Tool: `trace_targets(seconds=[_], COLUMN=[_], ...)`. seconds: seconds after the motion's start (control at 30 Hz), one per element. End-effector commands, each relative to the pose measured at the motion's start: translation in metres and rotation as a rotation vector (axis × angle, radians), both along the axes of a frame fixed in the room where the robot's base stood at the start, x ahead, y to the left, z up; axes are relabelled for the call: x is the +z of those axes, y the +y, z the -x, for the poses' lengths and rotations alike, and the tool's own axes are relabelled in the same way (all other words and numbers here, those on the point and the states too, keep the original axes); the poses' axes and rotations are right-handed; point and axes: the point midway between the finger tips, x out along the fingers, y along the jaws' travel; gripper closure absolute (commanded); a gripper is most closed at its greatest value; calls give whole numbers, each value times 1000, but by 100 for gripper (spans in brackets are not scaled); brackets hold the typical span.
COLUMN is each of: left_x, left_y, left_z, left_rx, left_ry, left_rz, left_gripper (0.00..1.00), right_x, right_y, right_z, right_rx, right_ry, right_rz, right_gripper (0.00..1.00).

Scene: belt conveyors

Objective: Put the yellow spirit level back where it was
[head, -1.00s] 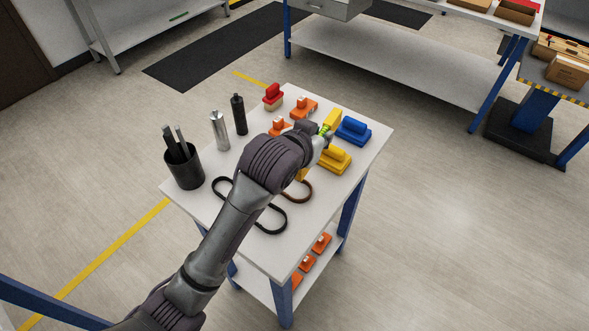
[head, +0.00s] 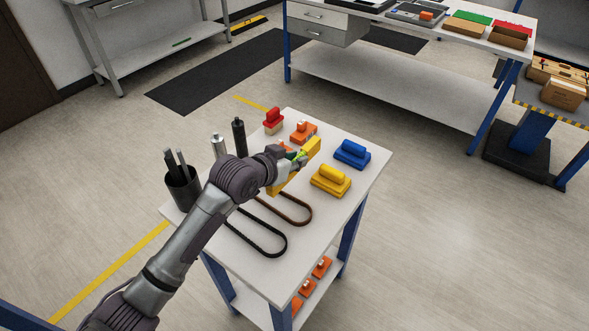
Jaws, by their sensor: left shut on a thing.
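The yellow spirit level (head: 312,149) is a long yellow bar held over the small white table. My left gripper (head: 294,161) is shut on it near its middle. The bar runs from the upper right to the lower left of the gripper, and the gripper and wrist hide part of it. I cannot tell how far it is above the tabletop (head: 300,239). My right gripper is not in view.
On the table are a yellow block (head: 331,181), a blue block (head: 352,153), a red-topped block (head: 273,120), orange pieces (head: 303,131), a black bottle (head: 239,137), a black cup (head: 183,187) and two belts (head: 255,235). The tabletop's right front is bare.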

Motion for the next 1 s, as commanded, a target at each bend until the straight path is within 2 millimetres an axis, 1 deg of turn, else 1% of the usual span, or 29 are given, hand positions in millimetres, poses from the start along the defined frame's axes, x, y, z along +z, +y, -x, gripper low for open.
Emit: trace_targets(seconds=[0.13,0.27,0.57,0.9,0.93,1.0], left_x=[-23,-37,-39,-50,-49,-49], left_y=[1,0,0,0,0,0], left_z=[1,1,1,1,1,1], left_rx=[0,0,0,-1,0,0], left_ry=[6,4,1,2,2,2], left_rz=[-2,-2,-1,-1,-2,-2], left_gripper=[100,100,100,100,73,61], right_x=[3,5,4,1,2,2], right_y=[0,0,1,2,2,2], right_z=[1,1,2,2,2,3], right_rx=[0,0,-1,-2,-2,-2], right_ry=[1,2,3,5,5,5], right_rz=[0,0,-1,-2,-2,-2], right_gripper=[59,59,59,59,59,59])
